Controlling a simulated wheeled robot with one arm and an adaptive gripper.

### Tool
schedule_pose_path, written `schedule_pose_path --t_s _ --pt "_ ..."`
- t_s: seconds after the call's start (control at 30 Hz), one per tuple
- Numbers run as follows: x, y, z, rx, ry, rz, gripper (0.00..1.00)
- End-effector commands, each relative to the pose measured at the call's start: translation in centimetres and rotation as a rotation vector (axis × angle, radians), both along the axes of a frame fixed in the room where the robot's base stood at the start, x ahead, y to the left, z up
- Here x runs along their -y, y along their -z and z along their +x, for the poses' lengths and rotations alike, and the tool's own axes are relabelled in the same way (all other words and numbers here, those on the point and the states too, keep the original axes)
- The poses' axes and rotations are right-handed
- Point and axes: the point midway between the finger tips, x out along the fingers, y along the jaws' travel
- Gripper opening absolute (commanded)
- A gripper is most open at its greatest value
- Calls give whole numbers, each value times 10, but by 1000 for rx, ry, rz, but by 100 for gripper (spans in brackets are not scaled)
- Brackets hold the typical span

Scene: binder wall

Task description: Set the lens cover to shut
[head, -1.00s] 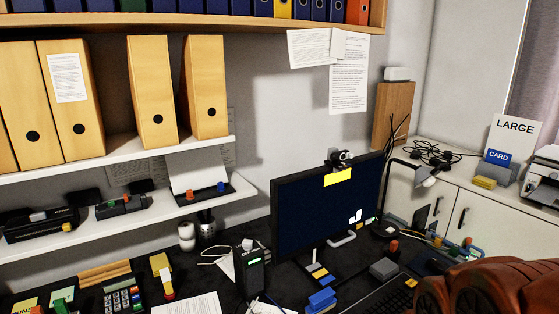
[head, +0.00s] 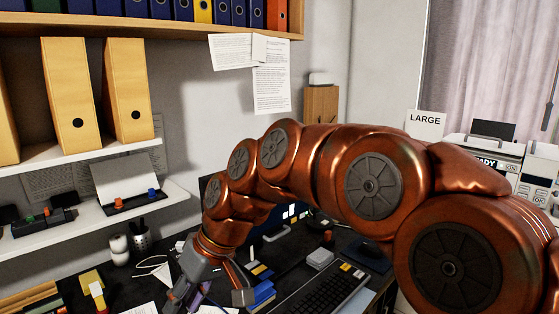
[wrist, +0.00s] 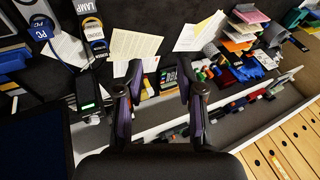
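The lens cover is not visible now. The webcam on top of the monitor, seen in the earlier head view, is hidden behind my arm. Only parts of the monitor (head: 207,188) show around the arm in the head view. In the wrist view, a dark panel that looks like the monitor (wrist: 35,150) is at the lower left. My gripper (head: 212,302) hangs low over the desk in front of the monitor, pointing down. In the wrist view its two fingers (wrist: 160,78) are spread apart with nothing between them.
The black desk holds papers (wrist: 135,45), a keyboard (head: 328,294), a blue stapler-like item (head: 262,293) and a pen cup (head: 141,236). White shelves (head: 90,222) with binders stand at the left. A wood shelf (head: 200,22) runs above. A printer (head: 497,150) stands at the right.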

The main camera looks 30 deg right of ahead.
Motion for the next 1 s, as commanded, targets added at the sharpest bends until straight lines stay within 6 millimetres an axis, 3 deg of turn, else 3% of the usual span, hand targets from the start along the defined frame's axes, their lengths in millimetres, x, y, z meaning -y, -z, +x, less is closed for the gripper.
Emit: schedule_pose_path --t_s 0.03,0.27,0.47,0.7,0.83,1.0 --pt "-1 -5 24 45 -8 44 38" --pt "15 -51 121 268 -22 223 38" --pt "65 -83 199 482 16 330 38" --pt "165 -105 273 749 111 369 38" --pt "232 -108 299 893 176 342 38" --pt "322 -105 316 1069 261 255 38"
